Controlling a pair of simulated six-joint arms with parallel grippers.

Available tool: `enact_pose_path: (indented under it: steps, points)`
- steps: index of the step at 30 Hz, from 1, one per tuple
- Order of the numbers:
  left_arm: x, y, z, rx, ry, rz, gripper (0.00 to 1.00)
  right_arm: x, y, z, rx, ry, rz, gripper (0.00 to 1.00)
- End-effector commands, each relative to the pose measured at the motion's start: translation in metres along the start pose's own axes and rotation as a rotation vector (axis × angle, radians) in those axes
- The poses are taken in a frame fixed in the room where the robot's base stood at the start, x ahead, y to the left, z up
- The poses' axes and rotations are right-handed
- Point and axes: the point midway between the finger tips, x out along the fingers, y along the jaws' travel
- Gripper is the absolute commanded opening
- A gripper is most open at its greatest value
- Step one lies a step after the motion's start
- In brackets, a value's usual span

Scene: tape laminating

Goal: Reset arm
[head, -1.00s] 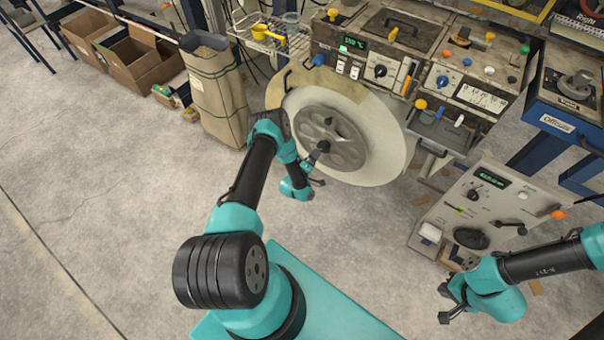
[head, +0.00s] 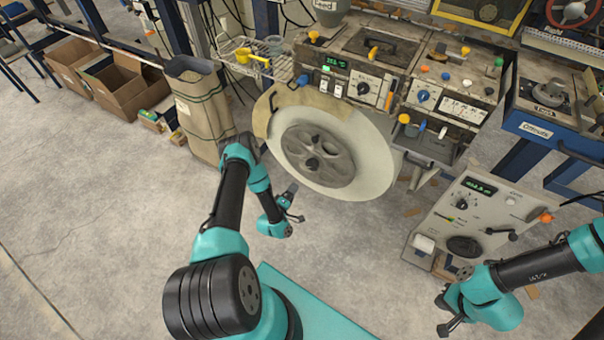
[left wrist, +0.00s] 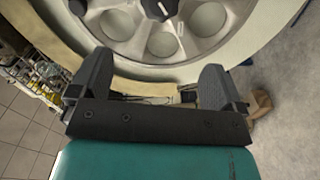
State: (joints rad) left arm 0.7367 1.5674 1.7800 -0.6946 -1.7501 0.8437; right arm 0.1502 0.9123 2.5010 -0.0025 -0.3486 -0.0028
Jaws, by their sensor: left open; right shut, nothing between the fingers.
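My left gripper (head: 291,205) is in front of and below the big tape reel (head: 375,160), apart from it in the head view. In the left wrist view its two fingers (left wrist: 155,90) stand wide apart with nothing between them, and the reel's grey hub (left wrist: 165,40) fills the top of the picture. My right gripper (head: 443,316) is at the lower right, over the floor in front of the lower control panel (head: 485,215). It is shut and holds nothing.
The laminating machine's control boxes (head: 375,60) stand behind the reel. A blue table (head: 545,125) is at the right. A paper sack (head: 200,110) and cardboard boxes (head: 125,85) stand at the left. The concrete floor (head: 90,200) at left is clear.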

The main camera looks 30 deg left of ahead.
Motion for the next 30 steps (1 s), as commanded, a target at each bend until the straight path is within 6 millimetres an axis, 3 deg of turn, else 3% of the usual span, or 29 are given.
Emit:
enact_pose_path:
  steps: [10,18,23,30]
  points:
    - [0.011,0.013,0.010,0.056,-0.063,-0.071,0.95,0.000,0.000,0.000,0.000,0.000,0.000,0.00]
    - [0.018,0.061,0.052,0.282,-0.342,-0.337,0.95,0.000,0.000,0.000,0.000,0.000,0.000,0.00]
    - [-0.003,0.099,0.080,0.423,-0.561,-0.489,0.95,0.000,0.000,0.000,0.000,0.000,0.000,0.00]
    - [-0.070,0.166,0.111,0.600,-0.929,-0.671,0.95,0.000,0.000,0.000,0.000,0.000,0.000,0.00]
